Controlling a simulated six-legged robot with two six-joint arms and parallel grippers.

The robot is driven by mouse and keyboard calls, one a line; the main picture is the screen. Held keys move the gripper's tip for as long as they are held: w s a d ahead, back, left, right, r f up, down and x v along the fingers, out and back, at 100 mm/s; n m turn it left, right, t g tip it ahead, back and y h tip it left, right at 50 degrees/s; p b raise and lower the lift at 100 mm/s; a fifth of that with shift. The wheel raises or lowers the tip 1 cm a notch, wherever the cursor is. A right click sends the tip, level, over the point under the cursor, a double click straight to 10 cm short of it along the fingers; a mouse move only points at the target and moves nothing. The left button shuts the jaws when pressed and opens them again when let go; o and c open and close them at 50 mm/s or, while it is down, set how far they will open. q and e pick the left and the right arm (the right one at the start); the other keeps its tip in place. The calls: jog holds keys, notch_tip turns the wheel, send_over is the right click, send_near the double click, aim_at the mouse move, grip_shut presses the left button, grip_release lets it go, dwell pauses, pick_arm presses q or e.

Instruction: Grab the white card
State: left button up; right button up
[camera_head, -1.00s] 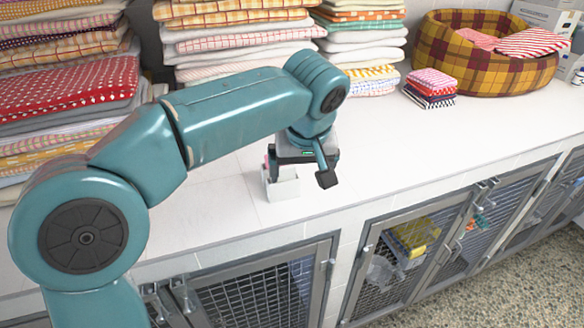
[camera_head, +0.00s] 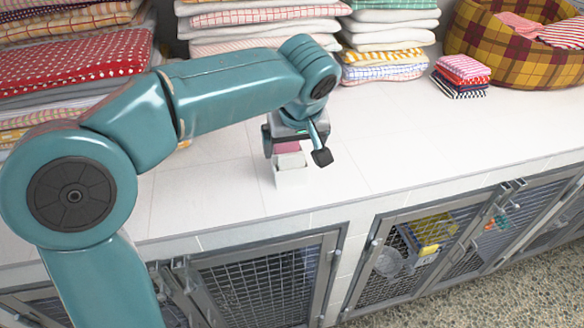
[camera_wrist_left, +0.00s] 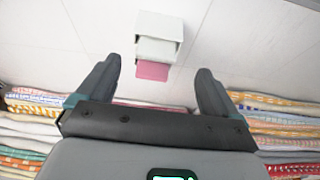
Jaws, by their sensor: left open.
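A small white holder (camera_head: 291,179) stands on the white counter near its front edge. A pale white card-like piece (camera_head: 291,160) shows at its top, with a pink piece (camera_head: 288,147) behind it. In the left wrist view the holder (camera_wrist_left: 161,24), the white piece (camera_wrist_left: 156,48) and the pink piece (camera_wrist_left: 152,70) line up between the fingers. I cannot tell how deep the white piece sits. My left gripper (camera_head: 294,148) is open and empty above and behind the holder, a finger to each side; it also shows in the left wrist view (camera_wrist_left: 158,68). My right gripper is out of view.
Tall stacks of folded towels (camera_head: 250,15) line the back of the counter. A small pile of folded cloths (camera_head: 462,75) and a plaid basket (camera_head: 520,60) stand at the right. Mesh kennel doors (camera_head: 262,285) are below the front edge. The counter right of the holder is clear.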

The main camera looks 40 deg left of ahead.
aim_at(292, 155)
pick_arm(q)
jog(key=x, duration=0.2)
jog(key=w+p+x, duration=0.1)
jog(key=x, duration=0.1)
jog(key=shift+a+f, duration=0.15)
jog(key=shift+a, duration=0.1)
jog(key=shift+w+a+f, duration=0.1)
jog(key=shift+w+f, duration=0.05)
jog(key=shift+f, duration=0.45)
jog(key=c, duration=1.4)
